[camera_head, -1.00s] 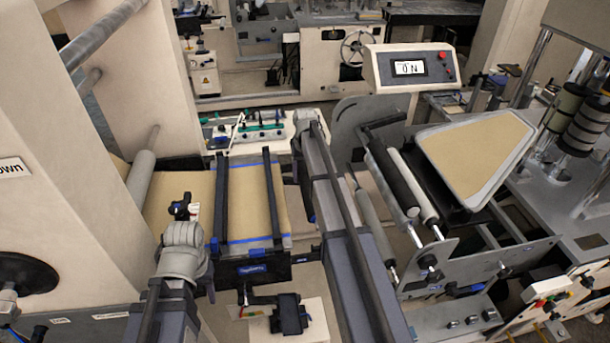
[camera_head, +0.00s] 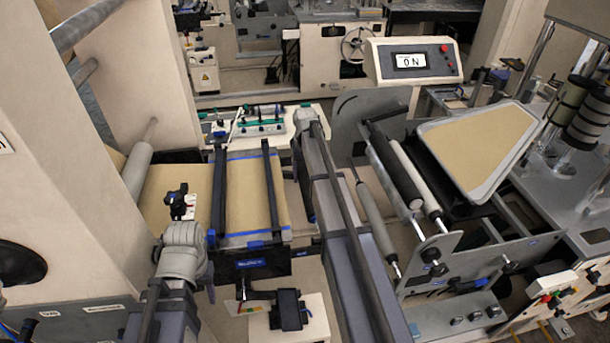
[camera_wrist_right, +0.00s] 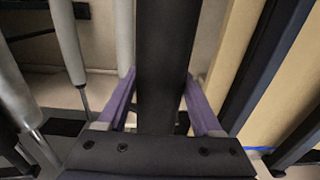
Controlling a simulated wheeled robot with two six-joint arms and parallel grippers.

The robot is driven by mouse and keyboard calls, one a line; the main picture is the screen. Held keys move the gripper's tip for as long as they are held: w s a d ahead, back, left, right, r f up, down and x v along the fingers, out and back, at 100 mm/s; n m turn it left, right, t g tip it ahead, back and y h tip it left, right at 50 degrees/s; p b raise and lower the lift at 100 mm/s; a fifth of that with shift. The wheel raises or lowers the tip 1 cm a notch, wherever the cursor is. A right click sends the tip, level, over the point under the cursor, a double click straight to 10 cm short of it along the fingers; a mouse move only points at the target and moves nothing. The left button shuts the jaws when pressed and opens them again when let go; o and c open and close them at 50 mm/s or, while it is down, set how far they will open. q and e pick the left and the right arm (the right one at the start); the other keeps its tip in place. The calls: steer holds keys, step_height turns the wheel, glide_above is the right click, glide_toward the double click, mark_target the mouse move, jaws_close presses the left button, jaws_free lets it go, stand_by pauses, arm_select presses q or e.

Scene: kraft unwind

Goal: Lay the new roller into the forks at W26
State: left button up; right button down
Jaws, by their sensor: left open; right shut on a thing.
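In the right wrist view, my right gripper (camera_wrist_right: 160,105) has purple fingers, one on each side of a long black roller (camera_wrist_right: 172,55). It is shut on it, and the roller's far end is out of the frame. A grey roller (camera_head: 376,222) hangs right of my right arm, beside a black roller (camera_head: 392,172).
The splice table with brown paper (camera_head: 245,195), two dark bars and blue lines is left of my right arm. A steel side plate (camera_head: 480,265) stands at right. A display (camera_head: 411,62) reads 0 N. A cream machine wall (camera_head: 60,200) is close at left.

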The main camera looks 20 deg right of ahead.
steer(key=shift+f+b, duration=1.4)
steer(key=shift+f, duration=0.15)
steer(key=shift+f, duration=0.25)
steer(key=shift+f+b, duration=1.5)
steer(key=shift+b, duration=0.25)
steer(key=shift+f, duration=0.25)
jaws_free()
steer(key=shift+r, duration=0.1)
step_height(320, 180, up, 8)
steer(key=p, duration=0.7)
steer(key=shift+f, duration=0.2)
